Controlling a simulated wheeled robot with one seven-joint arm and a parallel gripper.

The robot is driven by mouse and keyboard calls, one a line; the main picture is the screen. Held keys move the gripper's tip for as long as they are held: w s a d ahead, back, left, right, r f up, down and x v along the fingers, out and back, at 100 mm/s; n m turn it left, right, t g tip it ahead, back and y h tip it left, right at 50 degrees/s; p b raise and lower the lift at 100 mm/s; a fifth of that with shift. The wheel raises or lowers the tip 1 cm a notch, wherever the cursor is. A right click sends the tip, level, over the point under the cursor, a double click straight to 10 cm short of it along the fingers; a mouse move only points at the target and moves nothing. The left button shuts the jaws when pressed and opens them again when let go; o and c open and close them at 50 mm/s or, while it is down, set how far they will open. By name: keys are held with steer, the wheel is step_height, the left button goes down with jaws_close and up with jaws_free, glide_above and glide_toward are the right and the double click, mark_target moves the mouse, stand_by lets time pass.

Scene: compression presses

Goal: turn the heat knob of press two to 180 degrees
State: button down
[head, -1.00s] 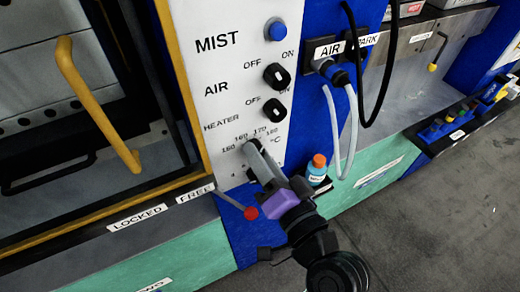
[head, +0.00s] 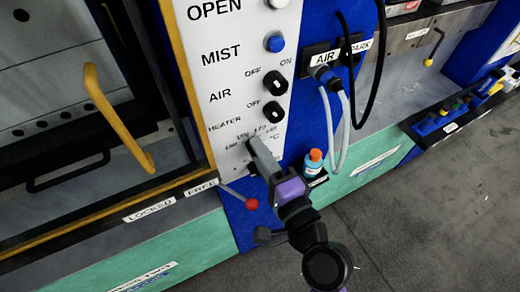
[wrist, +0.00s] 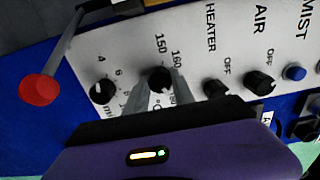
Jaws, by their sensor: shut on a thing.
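The heat knob (wrist: 159,78) is a black dial on the white control panel (wrist: 130,50), under a scale reading 150, 160 and 180 in the wrist view. Its pointer cannot be read. My gripper (wrist: 163,92) has its two grey fingers at either side of the knob and is shut on it. In the head view my gripper (head: 260,152) reaches the panel below the HEATER label and mostly hides the knob. The scale, with °C, shows around the fingers. A label reading TWO (head: 150,277) is on the green base.
A second black knob marked 4 and 6 (wrist: 103,92) is beside the heat knob. A red-ended lever (head: 251,204) sticks out close to my gripper. HEATER (head: 272,112) and AIR (head: 275,83) switches are above. An orange-capped bottle (head: 314,162) stands to the right.

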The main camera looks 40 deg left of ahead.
steer(key=shift+f, duration=0.1)
stand_by(0.4)
steer(key=c, duration=1.1)
jaws_free()
steer(key=shift+o, duration=0.2)
steer(key=b+v, duration=0.2)
steer(key=v, duration=0.6)
steer(key=shift+a, duration=0.1)
